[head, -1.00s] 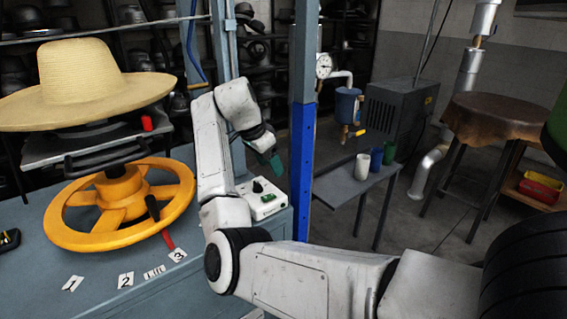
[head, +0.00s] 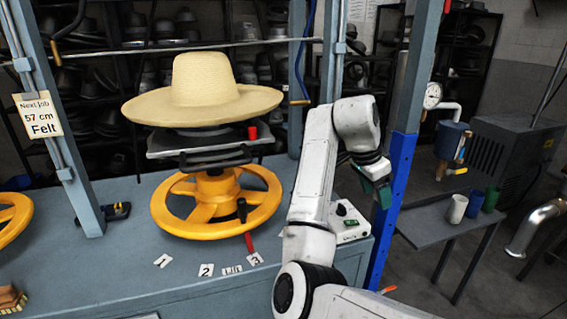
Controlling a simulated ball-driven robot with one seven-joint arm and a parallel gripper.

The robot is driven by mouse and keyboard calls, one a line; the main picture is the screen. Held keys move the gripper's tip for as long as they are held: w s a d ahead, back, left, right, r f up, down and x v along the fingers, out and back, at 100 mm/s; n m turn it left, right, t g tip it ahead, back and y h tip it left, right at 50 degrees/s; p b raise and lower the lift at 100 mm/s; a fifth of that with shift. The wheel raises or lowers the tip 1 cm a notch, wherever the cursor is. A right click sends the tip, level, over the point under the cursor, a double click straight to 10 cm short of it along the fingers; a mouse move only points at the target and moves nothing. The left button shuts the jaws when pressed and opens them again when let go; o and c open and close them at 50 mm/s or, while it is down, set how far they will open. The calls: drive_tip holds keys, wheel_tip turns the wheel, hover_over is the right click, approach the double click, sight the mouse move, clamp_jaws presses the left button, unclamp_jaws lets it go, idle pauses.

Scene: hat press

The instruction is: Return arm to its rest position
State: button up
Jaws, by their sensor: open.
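My arm rises in front of the bench in the head view, bent at the top with its end pointing down. My gripper (head: 381,194), with a dark green end, hangs beside the blue post, to the upper right of the white control box (head: 347,224). It appears empty and is open, though its fingers are small and partly hard to make out. The straw hat (head: 205,88) sits on the press above the yellow handwheel (head: 208,224).
A blue post (head: 393,208) stands close to my gripper. Right of it is a side table (head: 440,222) with several cups. Numbered cards (head: 206,270) lie on the bench (head: 110,274). A sign (head: 40,115) hangs on the left post.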

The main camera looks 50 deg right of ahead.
drive_tip(key=s+a+f+n+t+h, duration=0.1)
drive_tip(key=a+f+n, duration=0.55)
drive_tip(key=f, duration=0.25)
drive_tip(key=a+f+n+t+h, duration=0.1)
drive_tip(key=a+f+n, duration=0.4)
drive_tip(key=f+n, duration=0.3)
drive_tip(key=s+a+f+n+y, duration=0.2)
drive_tip(key=s+a+f+n, duration=0.1)
drive_tip(key=a, duration=0.4)
drive_tip(key=s+a+f+n+y+p, duration=0.1)
drive_tip(key=s+a+f+n, duration=0.2)
drive_tip(key=a, duration=0.4)
drive_tip(key=s+a+f+n+t+y, duration=0.1)
drive_tip(key=s+a+f+n+y, duration=0.1)
drive_tip(key=s+a+f, duration=0.3)
drive_tip(key=shift+s+a+f+n+y, duration=0.3)
drive_tip(key=shift+s+a+n, duration=0.45)
drive_tip(key=shift+a, duration=0.25)
drive_tip(key=shift+c, duration=0.4)
